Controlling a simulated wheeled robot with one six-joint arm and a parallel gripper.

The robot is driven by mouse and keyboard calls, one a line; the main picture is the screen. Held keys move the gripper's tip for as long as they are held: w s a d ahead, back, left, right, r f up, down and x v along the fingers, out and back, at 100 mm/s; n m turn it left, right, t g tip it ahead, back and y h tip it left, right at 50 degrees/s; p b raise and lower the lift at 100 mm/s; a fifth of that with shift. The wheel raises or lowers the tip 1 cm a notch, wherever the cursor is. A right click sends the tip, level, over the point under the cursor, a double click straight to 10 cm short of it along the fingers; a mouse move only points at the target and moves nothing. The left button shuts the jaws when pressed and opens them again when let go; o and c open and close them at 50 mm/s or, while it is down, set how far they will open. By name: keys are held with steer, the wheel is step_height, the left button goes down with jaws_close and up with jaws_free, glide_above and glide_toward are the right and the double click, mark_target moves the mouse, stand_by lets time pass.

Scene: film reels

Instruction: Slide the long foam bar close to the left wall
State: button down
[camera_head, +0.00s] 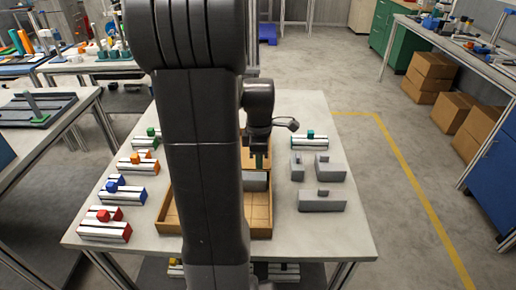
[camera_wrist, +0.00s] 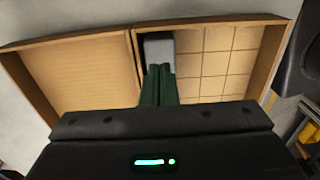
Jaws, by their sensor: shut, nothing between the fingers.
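The long foam bar (camera_wrist: 159,48) is grey and lies inside the gridded box (camera_wrist: 272,55). In the wrist view its near part is hidden behind my fingers. It lies beside the wall at the left of the gridded part, with at most a narrow gap. It also shows in the head view (camera_head: 256,181), cut off on the left by my arm. My gripper (camera_wrist: 159,85) has green fingers, which are together with nothing between them. They are over the box at the bar; whether they touch it I cannot tell. In the head view my gripper (camera_head: 258,161) is partly hidden.
A plain cardboard flap or lid (camera_wrist: 80,77) adjoins the gridded part. On the table (camera_head: 352,235), grey blocks (camera_head: 322,201) stand to the right and rail pieces with coloured blocks (camera_head: 106,225) to the left. The gridded floor right of the bar looks empty in the wrist view.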

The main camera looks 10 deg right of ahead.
step_height(320, 180, down, 2)
steer(key=shift+f, duration=0.2)
steer(key=a, duration=0.3)
steer(key=shift+w+f, duration=0.15)
steer(key=shift+w, duration=0.2)
steer(key=shift+w+a, duration=0.2)
steer(key=shift+a, duration=0.25)
steer(key=w+a, duration=0.1)
steer(key=a, duration=0.5)
steer(key=w+a+p, duration=0.1)
steer(key=a, duration=0.2)
steer(key=shift+w+a, duration=0.25)
steer(key=shift+w, duration=0.1)
steer(key=shift+d, duration=0.1)
